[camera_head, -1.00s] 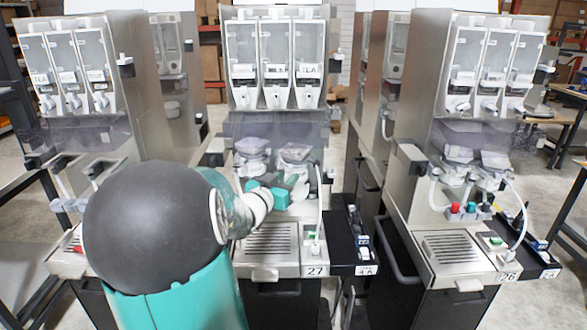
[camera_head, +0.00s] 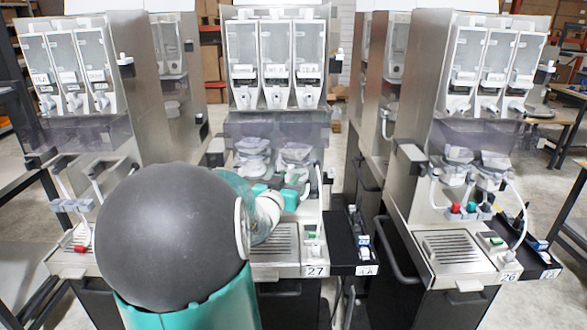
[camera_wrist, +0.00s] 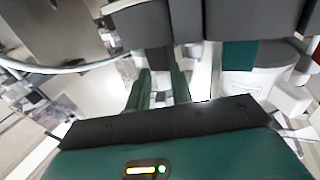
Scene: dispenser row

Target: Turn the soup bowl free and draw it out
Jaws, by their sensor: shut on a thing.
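The middle dispenser (camera_head: 277,130), marked 27, has two pale mixing bowls under its canisters, a left bowl (camera_head: 252,148) and a right bowl (camera_head: 294,152). My gripper (camera_head: 290,196) is just below the right bowl, partly hidden by my own arm. In the wrist view my gripper (camera_wrist: 160,88) shows two green fingers, close together, reaching to a dark grey part (camera_wrist: 154,60). The grip is shut on a part of the bowl unit, which I take to be the soup bowl; the contact itself is unclear. A white rounded body with a green band (camera_wrist: 250,82) stands right of the fingers.
A slotted drip tray (camera_head: 275,243) lies below my gripper. A pale hose (camera_head: 319,195) hangs close on its right. A black side shelf (camera_head: 350,240) holds small items. Similar dispensers stand at left (camera_head: 75,80) and right (camera_head: 490,80). A pale hose (camera_wrist: 60,68) crosses the wrist view.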

